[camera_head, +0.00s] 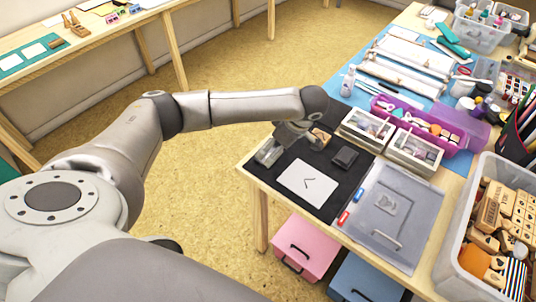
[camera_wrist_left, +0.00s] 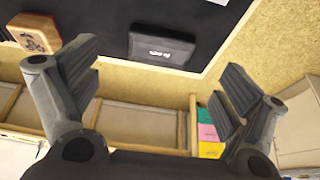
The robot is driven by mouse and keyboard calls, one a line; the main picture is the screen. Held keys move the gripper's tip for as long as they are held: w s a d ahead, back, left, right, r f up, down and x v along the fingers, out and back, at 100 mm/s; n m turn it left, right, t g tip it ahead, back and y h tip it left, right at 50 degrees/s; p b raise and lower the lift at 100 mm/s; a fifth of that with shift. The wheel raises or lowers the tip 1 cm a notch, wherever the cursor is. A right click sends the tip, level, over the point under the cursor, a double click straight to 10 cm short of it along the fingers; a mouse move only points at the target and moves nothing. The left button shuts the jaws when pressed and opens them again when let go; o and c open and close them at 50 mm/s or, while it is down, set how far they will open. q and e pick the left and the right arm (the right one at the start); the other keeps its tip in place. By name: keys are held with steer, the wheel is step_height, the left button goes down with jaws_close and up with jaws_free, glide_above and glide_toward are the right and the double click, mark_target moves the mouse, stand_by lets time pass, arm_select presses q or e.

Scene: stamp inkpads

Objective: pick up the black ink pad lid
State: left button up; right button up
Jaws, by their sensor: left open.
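A small black ink pad (camera_head: 344,156) lies flat on the black mat (camera_head: 300,153), right of my left gripper. In the left wrist view the black ink pad (camera_wrist_left: 162,48) shows as a dark flat box with white lettering on its edge, beyond the fingertips. Its black lid seems to be on it, but the seam is too dark to tell. My left gripper (camera_head: 282,143) is over the left part of the mat, its fingers partly hidden by the wrist. In the left wrist view my left gripper (camera_wrist_left: 160,80) has its fingers wide apart, with nothing between them. My right gripper is not in view.
A white card (camera_head: 307,184) lies on the mat near its front. A wooden stamp (camera_head: 319,138) is close behind the gripper and also shows in the wrist view (camera_wrist_left: 34,33). White-framed boxes (camera_head: 366,129) stand behind the pad. A clear case (camera_head: 393,215) lies to the right.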

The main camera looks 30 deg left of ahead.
mark_target(268, 155)
arm_select(q)
steer(key=p+x, duration=0.1)
steer(key=x, duration=0.4)
steer(key=shift+a, duration=0.25)
steer(key=c, duration=0.8)
